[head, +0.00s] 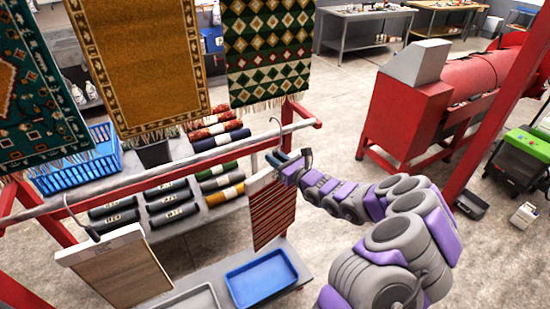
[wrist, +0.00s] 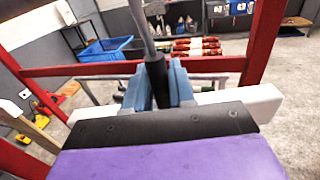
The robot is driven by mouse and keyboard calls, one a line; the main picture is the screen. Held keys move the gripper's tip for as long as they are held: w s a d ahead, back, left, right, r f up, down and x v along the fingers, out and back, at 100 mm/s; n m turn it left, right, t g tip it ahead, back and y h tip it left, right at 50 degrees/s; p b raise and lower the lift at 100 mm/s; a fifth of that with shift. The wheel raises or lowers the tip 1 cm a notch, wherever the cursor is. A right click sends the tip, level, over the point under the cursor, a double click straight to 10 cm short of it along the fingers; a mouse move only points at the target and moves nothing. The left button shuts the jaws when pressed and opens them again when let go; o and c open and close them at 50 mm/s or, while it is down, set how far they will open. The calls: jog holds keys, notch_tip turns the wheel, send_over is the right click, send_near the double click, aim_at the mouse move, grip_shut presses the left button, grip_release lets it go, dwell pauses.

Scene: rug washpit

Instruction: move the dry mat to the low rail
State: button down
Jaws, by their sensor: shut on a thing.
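My gripper (head: 281,160) is shut on the dark neck of a pale clip hanger, just below the red-framed low rail (head: 225,154). A red striped mat (head: 272,215) hangs from this hanger. The hanger's metal hook rises at the rail; I cannot tell whether it bears on it. In the wrist view, the blue fingers of my gripper (wrist: 158,88) close around the black neck (wrist: 157,82), above the white hanger bar (wrist: 258,101). A second pale hanger with a plain tan mat (head: 122,271) hangs by its hook on the rail's left part. Which mat is dry does not show.
Large patterned rugs (head: 140,60) hang above the rail. Behind it stand a shelf of rolled rugs (head: 170,205) and a blue crate (head: 82,165). A blue tray (head: 262,280) lies below the striped mat.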

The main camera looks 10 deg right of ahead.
jog(key=shift+d+f, duration=0.25)
jog(key=shift+f, duration=0.2)
jog(key=shift+a+f+b, duration=0.15)
jog(key=shift+f+b, duration=0.2)
jog(key=shift+f, duration=0.95)
jog(key=c, duration=0.9)
grip_release()
jog(key=shift+o, duration=0.2)
jog(key=p+v, duration=0.2)
jog(key=v, duration=1.5)
jog(key=shift+s, duration=0.15)
